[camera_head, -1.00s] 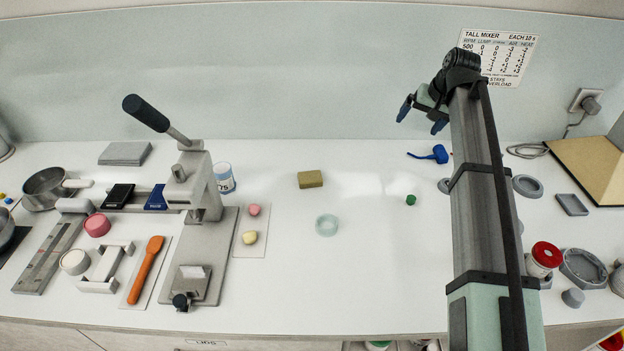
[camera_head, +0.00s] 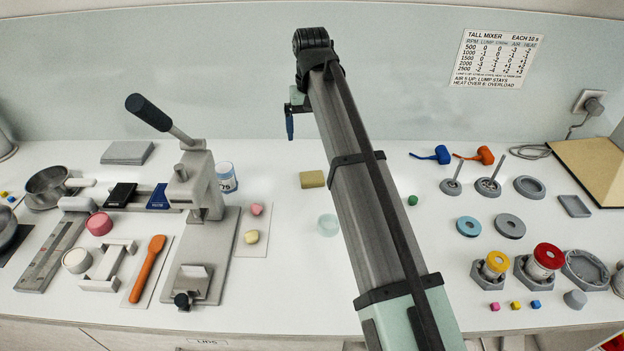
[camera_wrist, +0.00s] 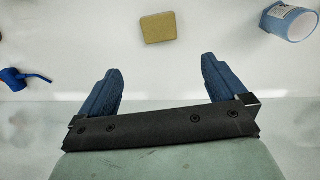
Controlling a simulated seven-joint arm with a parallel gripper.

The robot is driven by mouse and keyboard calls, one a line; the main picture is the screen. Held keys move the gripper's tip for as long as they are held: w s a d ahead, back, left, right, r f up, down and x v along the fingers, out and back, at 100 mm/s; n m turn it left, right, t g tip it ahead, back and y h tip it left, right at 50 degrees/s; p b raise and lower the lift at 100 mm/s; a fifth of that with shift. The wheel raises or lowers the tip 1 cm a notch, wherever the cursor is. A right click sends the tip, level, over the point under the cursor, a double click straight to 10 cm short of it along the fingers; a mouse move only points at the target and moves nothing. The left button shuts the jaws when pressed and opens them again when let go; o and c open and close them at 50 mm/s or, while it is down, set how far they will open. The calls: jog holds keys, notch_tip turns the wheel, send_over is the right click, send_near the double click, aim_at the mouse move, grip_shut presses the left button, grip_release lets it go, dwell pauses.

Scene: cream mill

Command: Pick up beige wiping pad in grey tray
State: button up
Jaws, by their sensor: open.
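The beige wiping pad (camera_head: 312,179) is an olive-beige block lying on the white worktop, left of my arm in the head view. No tray shows under it. In the wrist view the pad (camera_wrist: 158,28) is at the top centre, beyond the fingertips and apart from them. A small grey tray (camera_head: 573,206) lies at the far right of the worktop and looks empty. My gripper (camera_head: 290,118) hangs above the rear of the worktop, partly hidden by my arm. In the wrist view my gripper (camera_wrist: 160,82) has its blue fingers spread with nothing between them.
A pale round dish (camera_head: 327,225) lies in front of the pad. A white-and-blue cup (camera_head: 226,177) and the grey lever press (camera_head: 200,180) stand to the left. Blue (camera_head: 434,154) and orange (camera_head: 478,155) tools lie to the right. The worktop around the pad is clear.

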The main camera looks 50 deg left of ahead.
aim_at(311, 173)
notch_tip(311, 173, down, 14)
jog(key=shift+r, duration=0.25)
jog(key=c, duration=1.1)
